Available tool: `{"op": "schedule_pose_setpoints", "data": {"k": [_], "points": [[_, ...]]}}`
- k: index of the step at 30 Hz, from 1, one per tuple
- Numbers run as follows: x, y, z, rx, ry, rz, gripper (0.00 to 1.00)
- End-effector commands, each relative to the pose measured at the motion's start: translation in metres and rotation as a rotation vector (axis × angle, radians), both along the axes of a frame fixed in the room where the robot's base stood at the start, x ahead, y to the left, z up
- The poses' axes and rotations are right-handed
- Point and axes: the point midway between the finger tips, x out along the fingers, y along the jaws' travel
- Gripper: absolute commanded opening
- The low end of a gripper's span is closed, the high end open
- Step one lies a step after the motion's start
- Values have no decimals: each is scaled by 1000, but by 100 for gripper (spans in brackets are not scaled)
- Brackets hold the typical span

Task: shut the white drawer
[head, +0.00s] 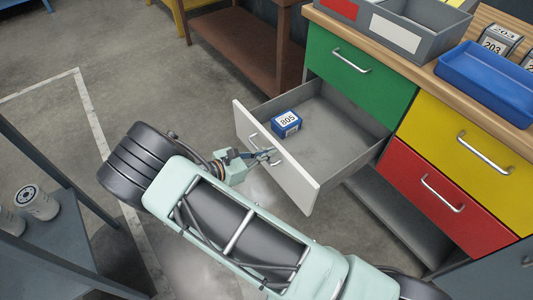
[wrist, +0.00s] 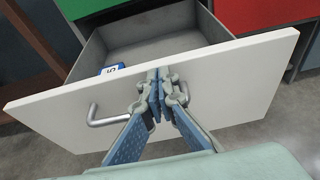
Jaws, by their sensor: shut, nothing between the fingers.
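The white drawer (head: 299,175) stands pulled out of the cabinet, below the green drawer. Its white front also shows in the wrist view (wrist: 235,85), with a metal bar handle (wrist: 108,118) on it. My gripper (head: 272,156) is at the outer side of the white front; it also shows in the wrist view (wrist: 160,75). I cannot tell whether the fingertips touch the front. A blue box marked 805 (head: 286,124) lies inside the drawer.
The cabinet also has a green drawer (head: 358,69), a yellow drawer (head: 465,142) and a red drawer (head: 432,196), all closed. A grey bin (head: 417,36) and a blue tray (head: 490,82) stand on the top. A shelf with canisters (head: 37,203) is at the left.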

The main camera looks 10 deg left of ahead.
Motion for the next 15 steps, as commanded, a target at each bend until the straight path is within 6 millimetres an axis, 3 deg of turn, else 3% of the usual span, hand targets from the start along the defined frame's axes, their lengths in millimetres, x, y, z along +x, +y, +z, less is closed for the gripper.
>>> {"op": "schedule_pose_setpoints", "data": {"k": [8, 15], "points": [[7, -7, 0, 0, 0, -2, 0], [40, -36, 0, -2, -1, -5, 0]]}}
